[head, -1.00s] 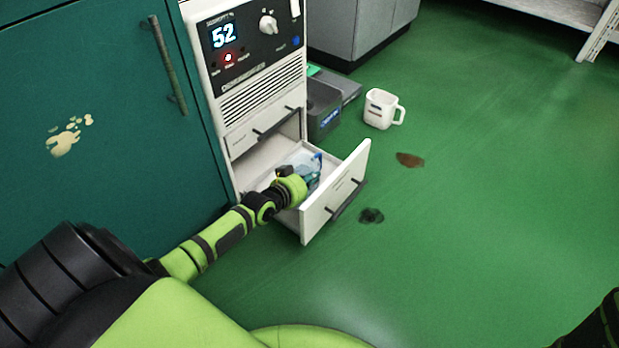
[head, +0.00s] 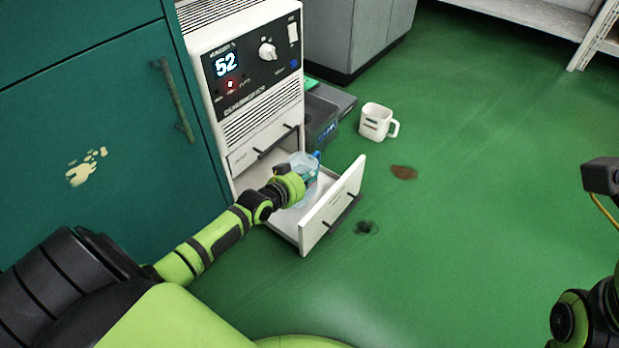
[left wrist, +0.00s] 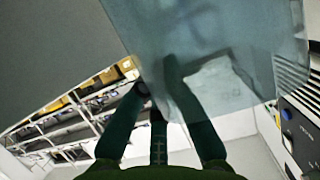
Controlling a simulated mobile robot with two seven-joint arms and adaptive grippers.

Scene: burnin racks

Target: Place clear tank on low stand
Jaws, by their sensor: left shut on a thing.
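My left gripper (head: 300,186) is shut on the clear tank (head: 305,167), over the open bottom drawer (head: 327,212) of the white dehumidifier-like unit. The tank is see-through with a blue part at its upper right. In the left wrist view the tank (left wrist: 225,45) is a large bluish translucent wall between and beyond the dark fingers (left wrist: 165,95). Whether its base touches the drawer floor is hidden. A low dark grey thing (head: 322,118) stands beside the unit; I cannot tell if it is the low stand. My right gripper does not show clearly.
The white unit (head: 250,70) shows 52 and a red light. A teal cabinet (head: 90,120) stands at left. A white mug (head: 376,121) is on the green floor, near a brown stain (head: 403,172) and a dark stain (head: 367,228). The floor at right is mostly clear.

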